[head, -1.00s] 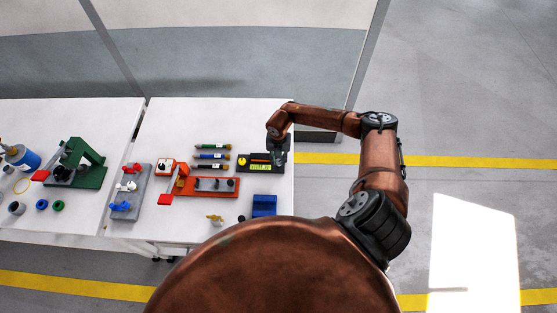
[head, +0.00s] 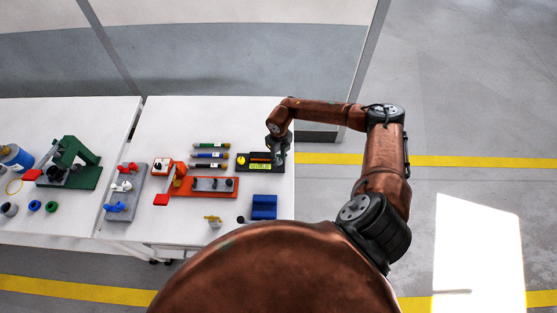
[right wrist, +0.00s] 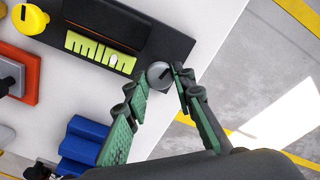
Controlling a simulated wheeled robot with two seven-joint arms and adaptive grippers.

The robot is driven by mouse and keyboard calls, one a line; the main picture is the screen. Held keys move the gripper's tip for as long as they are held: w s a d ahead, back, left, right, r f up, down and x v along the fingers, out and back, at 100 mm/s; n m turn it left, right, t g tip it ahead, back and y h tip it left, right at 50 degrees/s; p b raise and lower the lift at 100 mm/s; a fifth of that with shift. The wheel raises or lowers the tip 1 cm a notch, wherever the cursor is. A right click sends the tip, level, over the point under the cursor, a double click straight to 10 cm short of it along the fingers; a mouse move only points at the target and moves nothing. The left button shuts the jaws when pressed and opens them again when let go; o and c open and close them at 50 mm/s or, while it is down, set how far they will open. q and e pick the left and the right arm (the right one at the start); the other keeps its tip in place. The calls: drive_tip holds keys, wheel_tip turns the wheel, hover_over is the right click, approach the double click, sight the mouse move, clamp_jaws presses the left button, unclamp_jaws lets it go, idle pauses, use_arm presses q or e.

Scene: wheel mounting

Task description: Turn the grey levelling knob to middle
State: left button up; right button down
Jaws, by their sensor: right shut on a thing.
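The grey levelling knob (right wrist: 158,75) sits at the right end of a black device (right wrist: 163,42) on the table. My right gripper (right wrist: 162,76) is shut on this knob, a green fingertip on each side. In the head view, the right gripper (head: 281,157) is at the right end of the device (head: 245,167), hiding the knob there. A yellow-green scale (right wrist: 88,49) with dark marks lies along the device's front. A small pale pointer (right wrist: 113,61) stands on the scale, right of its middle in the wrist view. My left gripper is not in view.
A yellow knob (right wrist: 29,18) is at the device's other end. A blue block (head: 264,207) and an orange fixture (head: 207,195) stand in front. Several marker-like tubes (head: 210,155) lie to the left. The table's right edge is close to the device.

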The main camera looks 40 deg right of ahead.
sight(279, 161)
drive_tip(key=shift+n+b, duration=0.5)
drive_tip(key=shift+n, duration=0.6)
drive_tip(key=c, duration=1.6)
unclamp_jaws()
wheel_tip(279, 161, up, 12)
drive_tip(key=shift+r, duration=0.1)
